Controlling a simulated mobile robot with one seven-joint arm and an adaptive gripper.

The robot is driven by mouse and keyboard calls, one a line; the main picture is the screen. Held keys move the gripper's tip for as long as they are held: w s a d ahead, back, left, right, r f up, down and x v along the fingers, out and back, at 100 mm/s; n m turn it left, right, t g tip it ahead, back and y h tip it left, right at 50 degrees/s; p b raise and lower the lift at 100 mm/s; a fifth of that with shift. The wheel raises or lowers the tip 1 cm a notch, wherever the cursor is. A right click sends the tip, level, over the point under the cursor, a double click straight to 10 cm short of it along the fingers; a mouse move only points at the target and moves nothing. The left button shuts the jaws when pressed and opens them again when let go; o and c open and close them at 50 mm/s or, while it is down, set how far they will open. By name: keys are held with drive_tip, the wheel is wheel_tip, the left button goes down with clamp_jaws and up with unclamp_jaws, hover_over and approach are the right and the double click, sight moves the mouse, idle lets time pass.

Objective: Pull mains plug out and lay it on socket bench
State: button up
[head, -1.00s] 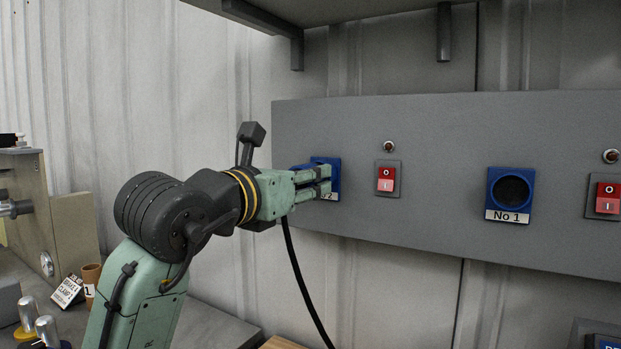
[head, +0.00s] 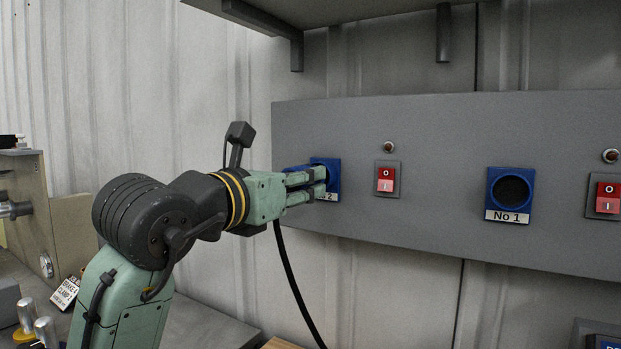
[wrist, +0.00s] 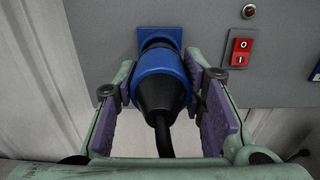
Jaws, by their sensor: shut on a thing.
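My gripper (head: 305,186) is shut on the mains plug, in front of the left socket on the grey panel. In the wrist view the plug (wrist: 161,82) has a blue body and a black tapered end, with both purple-padded fingers beside it. Its black cable (head: 288,272) hangs below my gripper in the head view. The blue left socket (head: 333,178), its label ending in "2", is partly hidden by my fingers. It also shows behind the plug in the wrist view (wrist: 160,32). I cannot tell whether the plug's front is still inside the socket.
A red switch (head: 386,179) is right of that socket. The empty socket No 1 (head: 511,192) is further right on the panel (head: 430,130). A shelf bracket (head: 297,52) hangs above. A bench surface (head: 210,325) lies low behind my arm.

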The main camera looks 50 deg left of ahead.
drive_tip(key=shift+s, duration=0.15)
drive_tip(key=shift+b+v, duration=0.35)
drive_tip(key=shift+v, duration=1.5)
